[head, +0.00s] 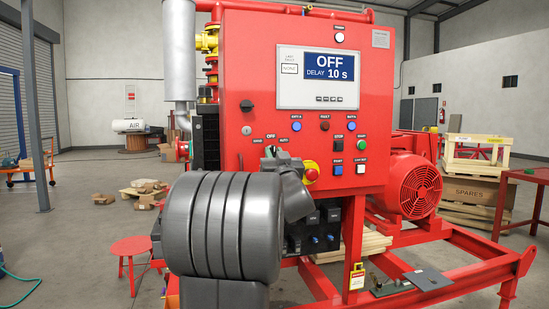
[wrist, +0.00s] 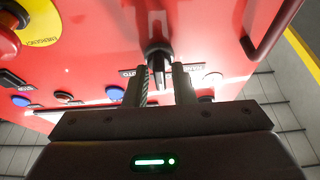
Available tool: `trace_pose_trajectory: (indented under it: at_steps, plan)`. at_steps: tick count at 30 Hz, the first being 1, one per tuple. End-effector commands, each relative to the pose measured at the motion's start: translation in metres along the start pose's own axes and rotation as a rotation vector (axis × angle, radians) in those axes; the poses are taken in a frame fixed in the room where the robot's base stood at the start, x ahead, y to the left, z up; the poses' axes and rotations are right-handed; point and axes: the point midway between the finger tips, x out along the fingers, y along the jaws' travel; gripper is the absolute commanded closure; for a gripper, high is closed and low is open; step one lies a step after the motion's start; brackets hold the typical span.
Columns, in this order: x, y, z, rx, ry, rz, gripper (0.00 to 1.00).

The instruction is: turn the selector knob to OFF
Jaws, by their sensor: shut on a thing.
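The selector knob (wrist: 157,52) is black and sits on the red panel in the wrist view, with its grip between my two fingers. My gripper (wrist: 161,76) is shut on it. In the head view my arm and gripper (head: 270,153) cover most of the knob. The printed labels around it show just above, with OFF (head: 271,137) at the top middle. I cannot tell for sure which mark the knob points to. The panel screen (head: 319,77) reads "OFF" and "DELAY 10 s".
A red emergency stop (head: 311,171) on a yellow disc sits close to the right of my wrist. Several push buttons and lamps surround it on the red cabinet (head: 258,60).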

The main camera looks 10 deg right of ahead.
Motion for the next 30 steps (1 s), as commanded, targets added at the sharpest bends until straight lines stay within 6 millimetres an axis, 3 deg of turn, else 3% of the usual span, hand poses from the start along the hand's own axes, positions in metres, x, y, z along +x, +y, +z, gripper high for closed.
trace_pose_trajectory:
  at_steps: [16, 17, 18, 30]
  plan:
    - [0.0002, 0.0000, -0.0003, -0.025, 0.001, -0.011, 1.00]
    - [0.0002, 0.0000, -0.0003, -0.025, 0.001, -0.011, 0.75]
    - [0.0002, 0.0000, -0.0004, -0.025, 0.001, -0.011, 0.68]
    - [-0.0064, 0.0001, -0.0009, -0.025, 0.001, -0.010, 0.68]
